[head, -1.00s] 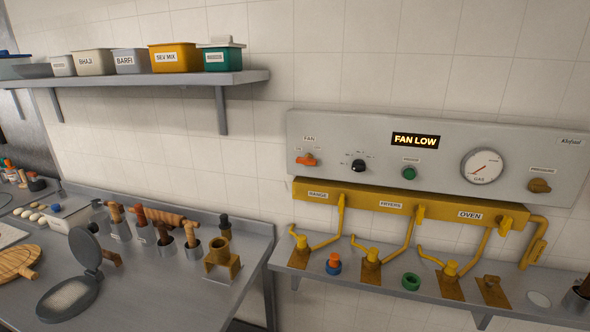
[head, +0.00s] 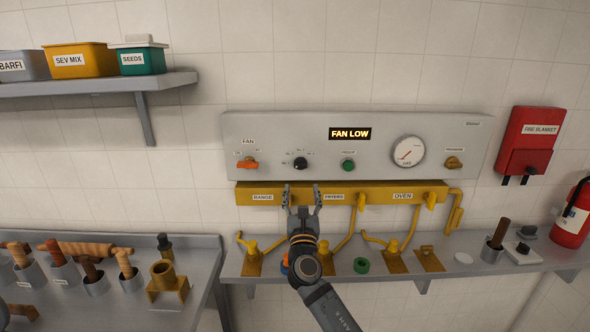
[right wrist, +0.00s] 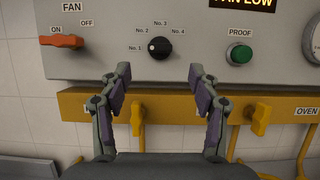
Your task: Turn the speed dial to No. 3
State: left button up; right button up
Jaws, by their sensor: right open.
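The speed dial is a round black knob (head: 300,163) on the grey control panel (head: 220,132), also seen in the right wrist view (right wrist: 159,48). Labels No. 1 to No. 4 arc around it. Its white mark is on the left side, towards No. 1. The display (head: 349,134) reads FAN LOW. My right gripper (head: 302,190) is open and empty, below the dial and in front of the yellow rail. In the right wrist view its fingertips (right wrist: 160,72) stand apart on either side below the dial, not touching it. My left gripper is not in view.
An orange fan switch (head: 247,163) is left of the dial and a green proof button (head: 348,165) right of it. The yellow rail (head: 380,188) with gas levers runs below the panel. A shelf (head: 420,262) with burner fittings lies underneath.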

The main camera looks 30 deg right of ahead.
aim_at(301, 167)
jog(key=p+x, duration=0.2)
jog(key=x, duration=0.6)
jog(key=shift+w+d, duration=0.15)
jog(key=shift+w, duration=0.05)
jog(key=shift+w+d+r, duration=0.25)
jog(key=shift+w+d, duration=0.05)
jog(key=shift+w, duration=0.2)
